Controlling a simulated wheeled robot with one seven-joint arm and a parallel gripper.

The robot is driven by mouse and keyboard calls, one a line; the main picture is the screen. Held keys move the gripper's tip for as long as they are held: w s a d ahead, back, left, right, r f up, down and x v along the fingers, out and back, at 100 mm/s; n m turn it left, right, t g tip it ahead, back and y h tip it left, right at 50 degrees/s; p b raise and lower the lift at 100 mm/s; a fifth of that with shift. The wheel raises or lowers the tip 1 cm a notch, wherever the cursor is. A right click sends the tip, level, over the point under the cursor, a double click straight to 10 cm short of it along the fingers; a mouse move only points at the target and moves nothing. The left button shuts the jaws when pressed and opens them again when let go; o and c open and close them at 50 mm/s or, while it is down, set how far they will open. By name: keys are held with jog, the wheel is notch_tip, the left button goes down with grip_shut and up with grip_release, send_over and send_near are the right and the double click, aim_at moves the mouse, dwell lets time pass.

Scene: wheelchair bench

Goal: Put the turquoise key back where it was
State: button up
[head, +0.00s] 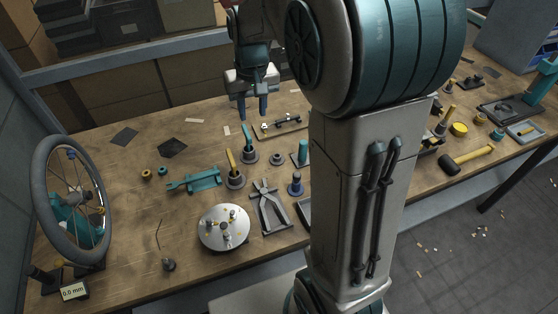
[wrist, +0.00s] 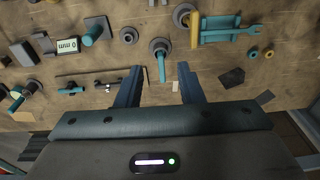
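A slim turquoise key (head: 247,138) stands tilted in a dark round holder (head: 250,157) near the middle of the bench. It also shows in the wrist view (wrist: 161,68), between and beyond my fingertips, apart from them. A turquoise open-ended wrench (head: 180,186) lies on a turquoise rack to the left; the frames do not settle which of the two the task means. My gripper (head: 253,112) is open and empty above the back of the bench, behind the slim key. In the wrist view its two fingers (wrist: 160,85) are wide apart.
A yellow-handled tool (head: 231,160) stands in a similar holder beside the key. Pliers (head: 268,205), a metal disc (head: 223,228) and a blue-topped stand (head: 295,185) are in front. A spoked wheel (head: 43,220) stands at left. My arm hides part of the bench's middle.

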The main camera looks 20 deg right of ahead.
jog(key=s+t, duration=0.2)
jog(key=s, duration=1.8)
jog(key=shift+r, duration=0.2)
jog(key=shift+a, duration=0.15)
